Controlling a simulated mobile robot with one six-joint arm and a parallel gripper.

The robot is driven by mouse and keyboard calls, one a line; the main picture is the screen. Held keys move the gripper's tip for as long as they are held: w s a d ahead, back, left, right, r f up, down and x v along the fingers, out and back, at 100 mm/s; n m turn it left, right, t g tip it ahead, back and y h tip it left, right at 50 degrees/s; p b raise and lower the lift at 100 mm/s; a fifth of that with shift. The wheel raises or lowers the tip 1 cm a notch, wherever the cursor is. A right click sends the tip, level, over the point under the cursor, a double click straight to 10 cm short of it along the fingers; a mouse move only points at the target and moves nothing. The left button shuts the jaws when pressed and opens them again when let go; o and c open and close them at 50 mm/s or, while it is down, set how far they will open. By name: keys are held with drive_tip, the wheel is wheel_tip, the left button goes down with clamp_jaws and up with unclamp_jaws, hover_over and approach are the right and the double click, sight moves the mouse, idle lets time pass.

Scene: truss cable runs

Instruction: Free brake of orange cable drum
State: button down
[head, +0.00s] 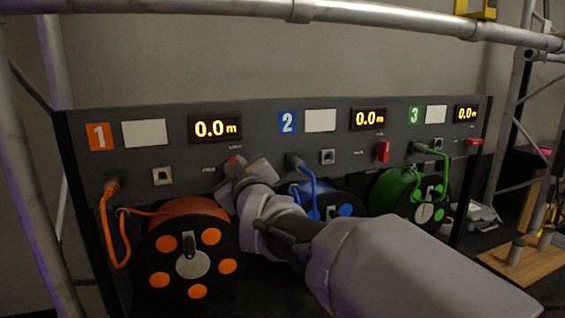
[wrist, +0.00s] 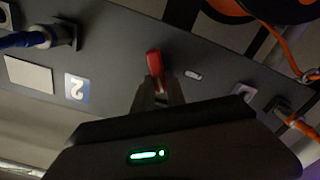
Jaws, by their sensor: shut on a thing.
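The orange cable drum (head: 206,206) sits below panel section 1 at the left in the head view. Its black front has orange spots and a grey hub. A red brake lever (head: 232,160) is right of and above the drum, under the section's display, mostly hidden by my gripper (head: 247,172). In the wrist view my gripper (wrist: 160,92) is shut on the lower part of the red lever (wrist: 153,62); the lever's red end sticks out past the fingertips. An edge of the orange drum (wrist: 290,10) shows at the top right there.
The grey panel (head: 265,125) spans the scene. A blue drum (head: 345,205) and a green drum (head: 398,188) sit to the right, with red levers (head: 383,152) and (head: 474,142) above. An orange cable (head: 106,235) hangs left. Scaffold tubes (head: 230,14) frame the area.

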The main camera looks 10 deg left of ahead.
drive_tip(key=n+p, duration=0.1)
drive_tip(key=n, duration=0.2)
drive_tip(key=f+n+p, duration=0.1)
drive_tip(key=n, duration=0.3)
drive_tip(key=n+p, duration=0.1)
drive_tip(key=n, duration=0.3)
drive_tip(key=shift+s+a+f, duration=0.25)
drive_tip(key=shift+a, duration=0.15)
drive_tip(key=shift+n, duration=0.3)
drive_tip(key=c, duration=1.4)
unclamp_jaws()
drive_tip(key=shift+o, duration=0.2)
drive_tip(key=p+v, duration=0.1)
drive_tip(key=v, duration=1.6)
drive_tip(key=shift+s+p, duration=0.2)
drive_tip(key=shift+p, duration=0.1)
